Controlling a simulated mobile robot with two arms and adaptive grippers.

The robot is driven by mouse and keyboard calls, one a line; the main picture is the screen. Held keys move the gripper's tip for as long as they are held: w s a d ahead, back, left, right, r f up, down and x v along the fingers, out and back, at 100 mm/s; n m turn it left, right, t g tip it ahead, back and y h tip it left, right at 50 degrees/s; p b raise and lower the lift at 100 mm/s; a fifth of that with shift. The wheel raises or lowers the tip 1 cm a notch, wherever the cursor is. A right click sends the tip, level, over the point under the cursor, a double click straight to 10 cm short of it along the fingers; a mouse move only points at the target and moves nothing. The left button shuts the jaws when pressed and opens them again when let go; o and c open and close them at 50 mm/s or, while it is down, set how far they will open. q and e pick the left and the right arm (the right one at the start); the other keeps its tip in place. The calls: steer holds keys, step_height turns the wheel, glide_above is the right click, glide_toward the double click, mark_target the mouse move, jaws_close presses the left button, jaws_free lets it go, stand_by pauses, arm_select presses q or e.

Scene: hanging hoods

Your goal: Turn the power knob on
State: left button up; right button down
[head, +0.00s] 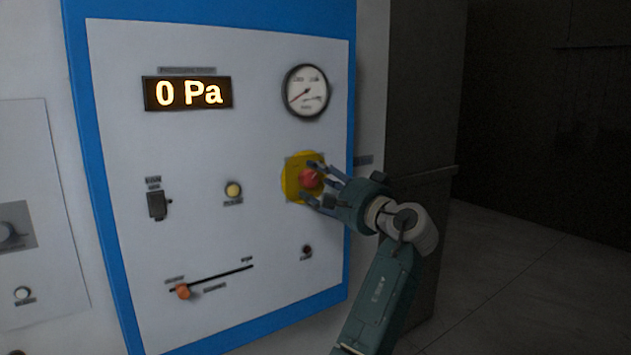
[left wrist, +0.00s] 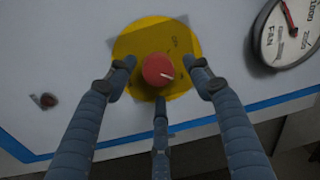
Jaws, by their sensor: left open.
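The red round knob (head: 309,179) sits on a yellow plate (head: 291,183) on the right side of the panel, below the gauge. In the left wrist view the red knob (left wrist: 157,69) has a white mark pointing to the lower right, and the round yellow backing (left wrist: 138,47) shows behind it. My left gripper (head: 318,182) is open in front of the knob. In the left wrist view its fingers (left wrist: 161,78) are spread around the knob, one at each side and one below. I cannot tell whether any finger touches it. My right gripper is not seen.
The blue-edged panel (head: 210,40) carries a display reading 0 Pa (head: 188,93), a round gauge (head: 306,91), a black switch (head: 158,205), a yellow button (head: 233,190), an orange-handled slider (head: 183,291) and a small dark red button (head: 306,250). Open floor lies right.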

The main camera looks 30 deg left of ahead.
arm_select(q)
steer(key=v, duration=1)
steer(key=shift+d, duration=0.35)
